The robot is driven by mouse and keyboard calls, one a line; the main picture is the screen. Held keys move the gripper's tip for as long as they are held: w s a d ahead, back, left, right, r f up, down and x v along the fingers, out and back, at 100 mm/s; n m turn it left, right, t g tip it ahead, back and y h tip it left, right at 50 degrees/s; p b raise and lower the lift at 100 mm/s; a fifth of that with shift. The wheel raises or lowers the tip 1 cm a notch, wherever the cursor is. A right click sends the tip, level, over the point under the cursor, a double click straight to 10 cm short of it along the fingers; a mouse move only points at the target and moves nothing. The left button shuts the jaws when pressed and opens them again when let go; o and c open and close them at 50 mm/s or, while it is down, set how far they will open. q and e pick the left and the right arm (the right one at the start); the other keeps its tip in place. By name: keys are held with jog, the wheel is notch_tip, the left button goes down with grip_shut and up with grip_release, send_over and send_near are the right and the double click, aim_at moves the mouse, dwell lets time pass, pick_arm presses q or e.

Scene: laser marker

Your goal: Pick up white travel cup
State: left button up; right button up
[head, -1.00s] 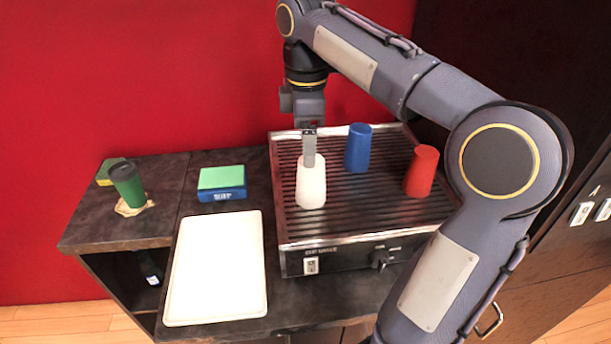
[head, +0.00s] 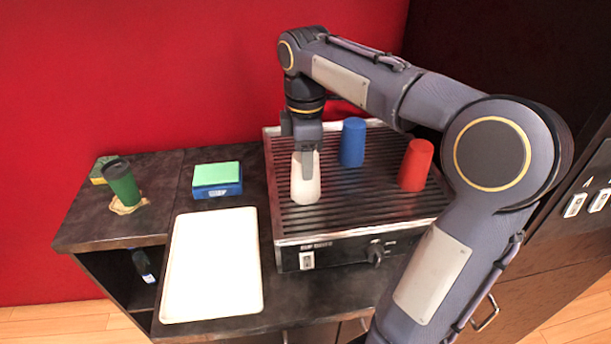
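The white travel cup (head: 305,190) stands upside down on the ribbed black top of the cup warmer (head: 345,215), near its left side. My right gripper (head: 307,168) points straight down over the cup, with its fingers overlapping the cup's upper part in the head view. One finger shows in front of the cup. The other finger is hidden, so I cannot tell whether the fingers are closed on it. My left gripper is not in view.
A blue cup (head: 352,142) and a red cup (head: 416,165) stand on the warmer to the right. A white tray (head: 213,265) lies left of it. A blue-green box (head: 217,180) and a green cup (head: 122,183) on a coaster are farther left.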

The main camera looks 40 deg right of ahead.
jog(key=c, duration=0.6)
jog(key=shift+r, duration=0.15)
